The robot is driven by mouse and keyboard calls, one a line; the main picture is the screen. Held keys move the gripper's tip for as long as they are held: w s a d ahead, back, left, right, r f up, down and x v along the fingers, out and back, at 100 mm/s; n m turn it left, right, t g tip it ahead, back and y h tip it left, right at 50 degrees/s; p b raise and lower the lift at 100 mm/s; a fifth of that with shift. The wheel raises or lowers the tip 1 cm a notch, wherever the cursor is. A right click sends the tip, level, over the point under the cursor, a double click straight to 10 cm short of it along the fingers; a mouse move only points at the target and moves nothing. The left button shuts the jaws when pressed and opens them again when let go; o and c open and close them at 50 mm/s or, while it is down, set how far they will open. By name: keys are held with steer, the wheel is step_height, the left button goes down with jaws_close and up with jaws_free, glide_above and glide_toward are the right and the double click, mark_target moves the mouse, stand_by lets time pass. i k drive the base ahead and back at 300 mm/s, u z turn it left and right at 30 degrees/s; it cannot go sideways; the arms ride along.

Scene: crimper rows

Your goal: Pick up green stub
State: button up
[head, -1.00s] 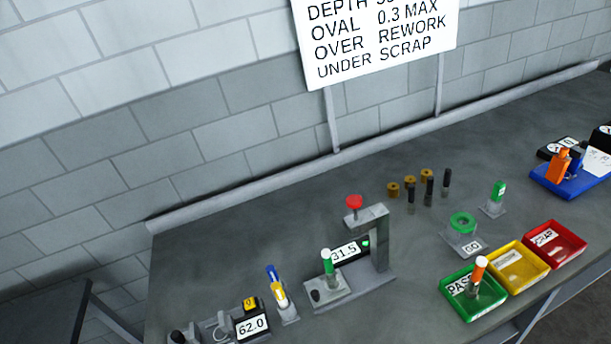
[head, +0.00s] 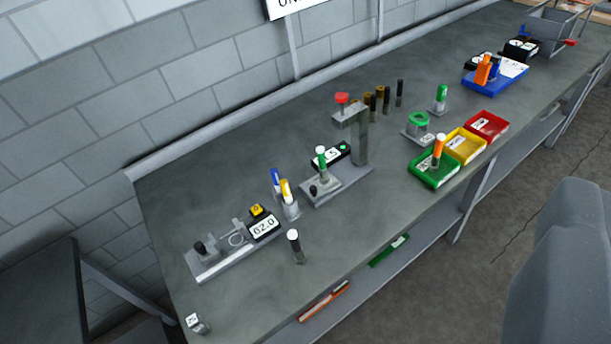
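A green stub with a white top (head: 321,160) stands upright on the grey base of the press fixture (head: 361,140), left of its post. A second green piece with a small white label (head: 441,94) stands on a small clear stand farther back to the right; I cannot tell whether it is a stub or a gauge. My gripper is not in view, so its fingers and anything in them are hidden.
A green tray (head: 424,174) holds an orange stub (head: 438,147), beside yellow (head: 470,153) and red (head: 489,127) trays. A gauge (head: 262,226) and black stub (head: 295,246) are at left. A grey rounded shape (head: 565,265) fills the lower right. The bench's front-left is mostly clear.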

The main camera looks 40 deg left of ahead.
mark_target(323, 178)
steer(key=u, duration=0.15)
steer(key=i, duration=1)
steer(key=z, duration=0.05)
